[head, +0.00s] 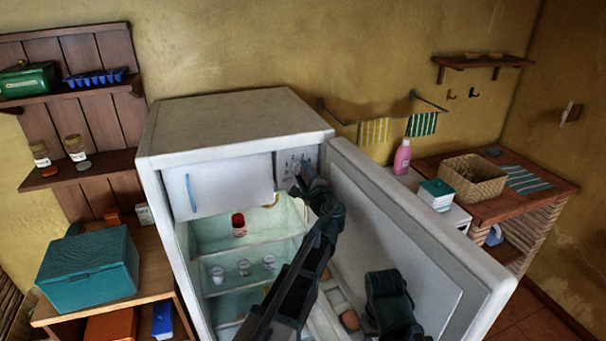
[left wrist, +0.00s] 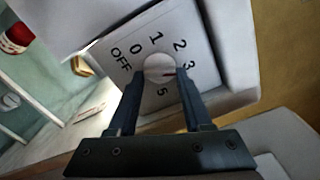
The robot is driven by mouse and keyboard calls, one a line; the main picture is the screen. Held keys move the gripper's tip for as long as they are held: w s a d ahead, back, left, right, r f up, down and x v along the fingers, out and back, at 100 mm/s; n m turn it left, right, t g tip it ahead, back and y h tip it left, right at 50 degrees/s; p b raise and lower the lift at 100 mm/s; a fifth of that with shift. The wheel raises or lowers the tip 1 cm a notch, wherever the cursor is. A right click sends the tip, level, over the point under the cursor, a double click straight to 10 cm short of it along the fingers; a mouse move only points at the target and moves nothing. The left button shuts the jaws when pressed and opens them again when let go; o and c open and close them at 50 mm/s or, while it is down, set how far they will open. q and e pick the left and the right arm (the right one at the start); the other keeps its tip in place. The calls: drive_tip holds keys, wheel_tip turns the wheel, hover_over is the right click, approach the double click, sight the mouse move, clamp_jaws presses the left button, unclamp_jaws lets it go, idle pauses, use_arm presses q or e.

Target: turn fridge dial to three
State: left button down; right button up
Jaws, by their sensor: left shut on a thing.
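The fridge (head: 235,118) stands open, and its dial panel (head: 287,164) is at the upper right inside, beside the freezer flap. In the left wrist view the white panel (left wrist: 112,40) carries OFF, 0, 1, 2, 3 and 5 around a round pale dial (left wrist: 158,64). A dark mark on the dial points right, roughly toward the 3. My left gripper (head: 302,176) is at the panel. In the left wrist view its fingers (left wrist: 161,82) are shut on the dial's sides; the right finger covers where a 4 would sit.
The open fridge door (head: 420,235) stands close to the right of my left arm. The white freezer flap (head: 232,185) is shut left of the panel. A red-lidded jar (head: 239,225) and several small cups (head: 244,267) stand on the shelves inside.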

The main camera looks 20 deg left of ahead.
use_arm(q)
drive_tip(key=shift+f, duration=0.1)
drive_tip(key=shift+c, duration=1.6)
unclamp_jaws()
drive_tip(key=v, duration=1.4)
use_arm(e)
drive_tip(key=shift+s, duration=0.1)
